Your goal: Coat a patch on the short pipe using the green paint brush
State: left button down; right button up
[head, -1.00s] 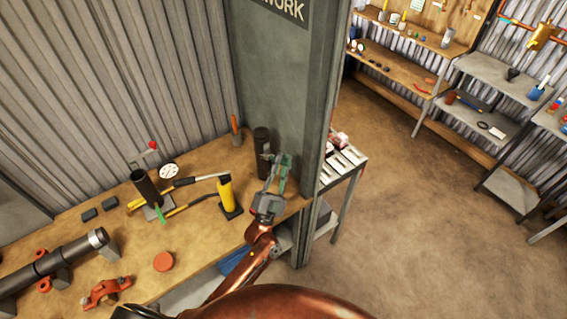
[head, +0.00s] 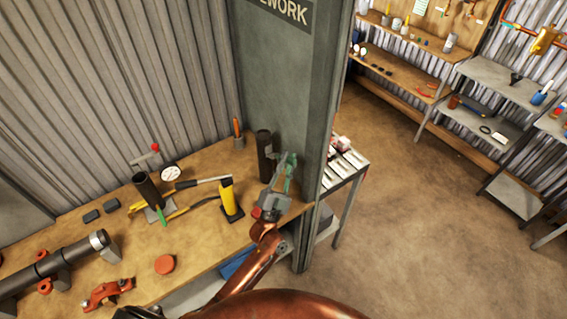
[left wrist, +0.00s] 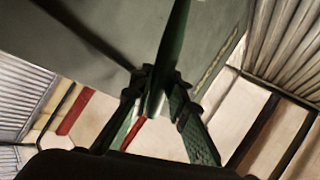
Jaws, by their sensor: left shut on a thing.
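My left gripper (head: 283,178) is shut on the green paint brush, near the right end of the bench. In the left wrist view, the brush (left wrist: 174,55) is a dark green tapered shape rising between the fingers (left wrist: 158,95). Its bristles cannot be made out. I cannot tell which is the short pipe meant. My right gripper is not in view.
A grey-green post (head: 290,75) rises behind the gripper. A yellow-bodied tool (head: 227,196), a hammer-like tool (head: 200,182), a gauge (head: 170,173) and a long flanged pipe (head: 60,260) lie on the bench (head: 195,240). Floor to the right is open.

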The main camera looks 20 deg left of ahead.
pick_arm(q)
jog(key=shift+s+a+p, duration=0.7)
jog(key=shift+s+p, duration=0.15)
jog(key=shift+p, duration=0.05)
dwell(0.3)
jog(key=s+d+p, duration=0.1)
jog(key=s+d, duration=0.2)
jog(key=d, duration=0.1)
jog(key=shift+s+d+p, duration=0.3)
jog(key=shift+s+d, duration=0.05)
jog(key=shift+d, duration=0.05)
dwell(0.3)
jog(key=shift+s+d+p, duration=0.45)
jog(key=shift+s+d, duration=0.45)
jog(key=shift+d, duration=0.3)
